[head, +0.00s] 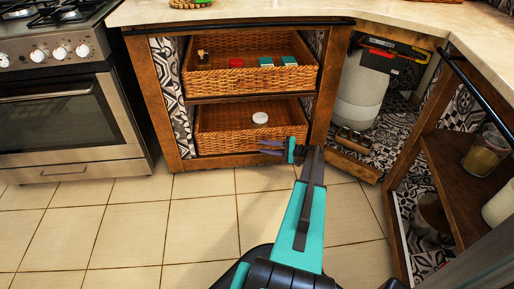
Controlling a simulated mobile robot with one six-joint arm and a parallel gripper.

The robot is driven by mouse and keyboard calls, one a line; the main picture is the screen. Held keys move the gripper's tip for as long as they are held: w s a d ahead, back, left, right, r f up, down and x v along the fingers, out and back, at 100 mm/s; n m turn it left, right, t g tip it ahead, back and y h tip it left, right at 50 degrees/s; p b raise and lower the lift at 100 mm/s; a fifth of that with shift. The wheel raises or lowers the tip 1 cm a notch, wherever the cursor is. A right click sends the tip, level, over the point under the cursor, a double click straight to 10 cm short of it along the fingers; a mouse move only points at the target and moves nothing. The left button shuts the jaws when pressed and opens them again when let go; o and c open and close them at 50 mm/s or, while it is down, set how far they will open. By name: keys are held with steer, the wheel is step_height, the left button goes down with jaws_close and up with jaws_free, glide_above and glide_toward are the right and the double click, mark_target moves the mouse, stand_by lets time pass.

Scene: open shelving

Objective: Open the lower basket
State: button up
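The lower basket (220,144) is brown wicker and sits in the lower bay of the wooden cabinet. Its inside shows over the front rim, with a white round item (260,118) in it. My gripper (264,147) is in front of the right part of the basket's front, its fingers pointing left. The two dark fingers look spread a little, with nothing seen between them. Whether they touch the wicker cannot be told.
An upper wicker basket (215,83) holds a red item and small green boxes. The oven (70,125) stands at left. The tiled floor (195,225) in front is clear.

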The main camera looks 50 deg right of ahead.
mark_target(256, 145)
steer(key=shift+b+x, duration=0.7)
steer(key=shift+x, duration=1.95)
steer(key=shift+c, duration=0.4)
jaws_close()
